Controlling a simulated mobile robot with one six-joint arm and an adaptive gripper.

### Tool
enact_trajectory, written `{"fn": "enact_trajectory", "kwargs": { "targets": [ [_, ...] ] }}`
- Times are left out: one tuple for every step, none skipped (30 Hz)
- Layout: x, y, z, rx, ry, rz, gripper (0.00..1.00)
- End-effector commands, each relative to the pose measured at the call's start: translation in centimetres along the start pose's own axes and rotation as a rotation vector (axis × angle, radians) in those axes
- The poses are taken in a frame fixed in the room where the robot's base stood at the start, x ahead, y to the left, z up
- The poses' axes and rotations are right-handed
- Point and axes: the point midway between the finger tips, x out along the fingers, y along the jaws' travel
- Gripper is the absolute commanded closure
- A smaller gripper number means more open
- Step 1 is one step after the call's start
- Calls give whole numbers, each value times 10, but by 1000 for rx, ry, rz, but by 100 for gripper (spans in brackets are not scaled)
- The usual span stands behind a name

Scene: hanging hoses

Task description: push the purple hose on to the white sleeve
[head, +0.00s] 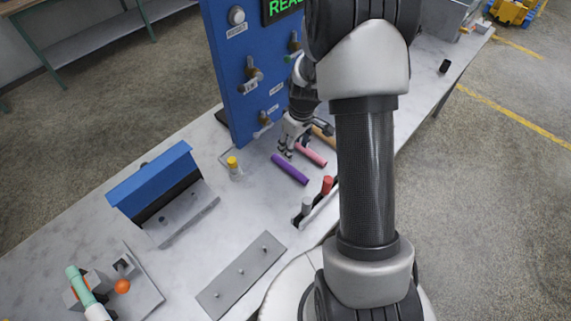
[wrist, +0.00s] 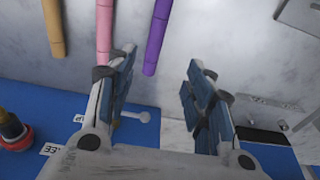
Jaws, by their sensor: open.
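The purple hose (head: 290,169) lies flat on the grey table in the head view. My gripper (head: 286,153) is open and empty just above the table, close to the hose's far end. In the wrist view the purple hose (wrist: 157,36) runs down from the top edge, and its end shows in the gap between my open fingers (wrist: 163,68), nearer the left finger. I cannot tell its height below them. A white piece (head: 98,312) at the end of a mint tube (head: 77,283) shows at the lower left; I cannot tell whether it is the white sleeve.
A pink hose (head: 311,155) and a tan hose (head: 323,138) lie beside the purple one. A blue panel (head: 240,80) with valves stands behind.

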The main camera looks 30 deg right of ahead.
Motion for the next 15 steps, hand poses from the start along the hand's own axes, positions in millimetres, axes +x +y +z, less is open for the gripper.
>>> {"fn": "enact_trajectory", "kwargs": {
  "targets": [
    [16, -1, 1, 0, -4, -3, 52],
    [22, -1, 1, -1, -4, -3, 52],
    [31, -1, 1, -2, -4, -3, 52],
    [38, -1, 1, -2, -3, -2, 52],
    [44, -1, 1, -2, -3, -3, 52],
    [53, -1, 1, -1, -3, -2, 52],
    [60, -1, 1, -1, -3, -2, 52],
    [66, -1, 1, 0, -3, -3, 52],
    [73, -1, 0, 0, -2, -2, 52],
    [78, -1, 1, -1, -3, -2, 52],
    [83, 0, 0, -1, -2, -1, 52],
    [88, 0, 0, -2, -2, -1, 52],
    [91, 0, 0, -2, -1, -1, 52],
    [93, 0, 0, -2, -1, -1, 52],
    [96, 0, 0, -1, 0, 0, 52]
  ]
}}
